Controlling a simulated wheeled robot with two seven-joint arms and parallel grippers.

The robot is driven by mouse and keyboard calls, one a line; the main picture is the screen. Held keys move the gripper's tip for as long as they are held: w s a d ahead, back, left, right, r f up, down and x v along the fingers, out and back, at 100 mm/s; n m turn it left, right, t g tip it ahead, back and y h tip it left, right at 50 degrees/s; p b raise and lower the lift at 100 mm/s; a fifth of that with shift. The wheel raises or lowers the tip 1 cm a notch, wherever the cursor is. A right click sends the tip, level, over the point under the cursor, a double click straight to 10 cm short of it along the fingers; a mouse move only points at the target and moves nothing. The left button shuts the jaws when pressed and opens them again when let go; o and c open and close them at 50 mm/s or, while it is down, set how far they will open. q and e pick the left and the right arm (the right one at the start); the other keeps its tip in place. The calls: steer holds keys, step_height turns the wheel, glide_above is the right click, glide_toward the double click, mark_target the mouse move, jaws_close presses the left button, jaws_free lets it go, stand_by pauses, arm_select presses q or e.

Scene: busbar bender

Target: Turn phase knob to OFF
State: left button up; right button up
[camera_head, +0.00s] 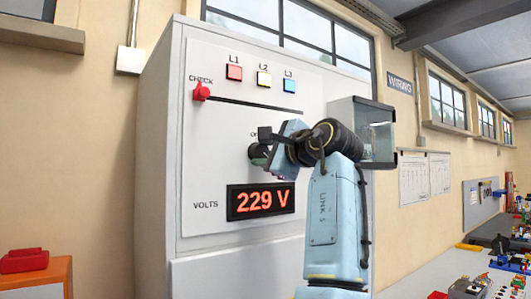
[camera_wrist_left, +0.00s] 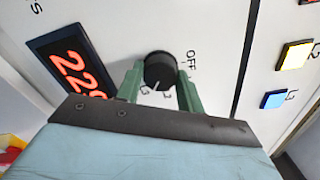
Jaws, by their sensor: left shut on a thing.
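The black round phase knob (camera_wrist_left: 159,68) sits on the white cabinet panel, with the word OFF printed beside it and smaller labels by its lower edge. A pale pointer mark shows at its lower edge, on the side away from OFF; I cannot tell exactly which label it meets. My left gripper (camera_wrist_left: 160,82) is shut on the knob, with one green finger on each side. In the head view my left gripper (camera_head: 260,153) is at the panel above the voltage display and mostly hides the knob. My right gripper is not in view.
The voltage display (camera_head: 260,202) reads 229 V. A red CHECK handle (camera_head: 202,92) sits at the left end of a dark slot. Red (camera_head: 234,72), yellow (camera_head: 264,79) and blue (camera_head: 289,85) lamps are above. A glass-fronted box (camera_head: 378,138) stands right of my arm.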

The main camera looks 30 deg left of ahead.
arm_select(q)
steer(key=n, duration=1.2)
steer(key=shift+n, duration=0.3)
steer(key=n, duration=1.2)
steer(key=shift+f+n, duration=0.1)
steer(key=shift+n, duration=0.3)
steer(key=o, duration=1)
steer(key=shift+s+d, duration=0.1)
